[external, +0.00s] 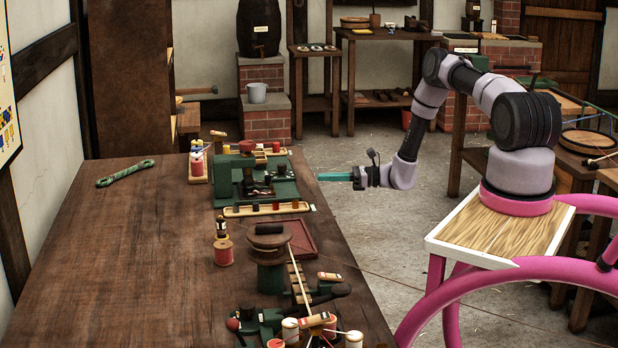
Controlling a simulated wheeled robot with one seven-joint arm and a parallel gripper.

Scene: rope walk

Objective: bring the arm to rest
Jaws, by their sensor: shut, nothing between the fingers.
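My gripper (334,176) has teal fingers and is shut with nothing between them. It points left, level, in the air near the right edge of the wooden workbench (115,260). Its tips are close to the green machine (257,181) in the picture, a little to its right; I cannot tell the exact gap. My arm (432,97) is bent, rising from its pink-rimmed base and coming down to the wrist.
A wooden capstan-like reel (269,260) and red spools (223,252) stand on the bench. A thin line crosses from there to the right. Shelves (380,38) stand behind.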

